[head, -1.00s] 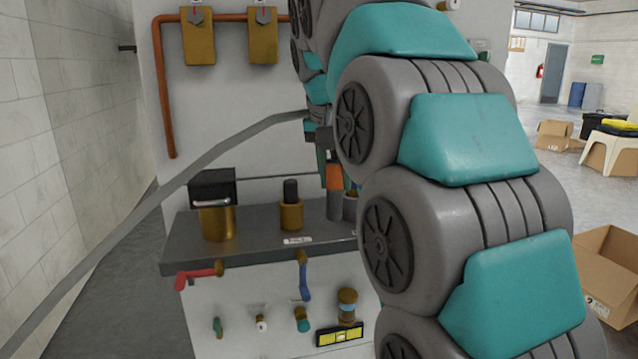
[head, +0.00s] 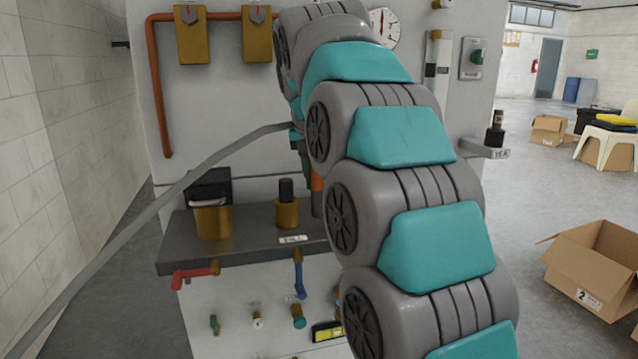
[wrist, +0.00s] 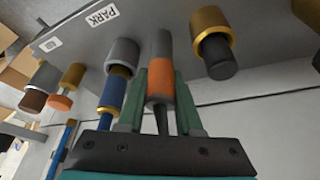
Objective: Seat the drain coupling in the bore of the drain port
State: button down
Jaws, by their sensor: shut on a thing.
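My gripper (wrist: 161,88) is shut on an orange-banded cylinder (wrist: 160,72) in the wrist view, with a green finger on each side. A dark stem shows at its near end and a grey cylindrical part extends beyond the orange toward the shelf. I take this to be the drain coupling. The orange part also shows in the head view (head: 317,180), mostly behind my arm. I cannot tell whether its far end is inside a bore or only in front of it. No part is clearly marked as the drain port.
A grey shelf (head: 235,247) carries a brass holder with a black top (head: 286,212) and a larger brass-and-black unit (head: 213,220). In the wrist view, a blue-and-brass part (wrist: 113,92) in a grey collar stands close beside my gripper. Red (head: 195,273) and blue (head: 299,280) handles project below.

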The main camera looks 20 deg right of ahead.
jog(key=shift+f, duration=0.55)
jog(key=shift+f, duration=0.15)
jog(key=c, duration=0.6)
grip_release()
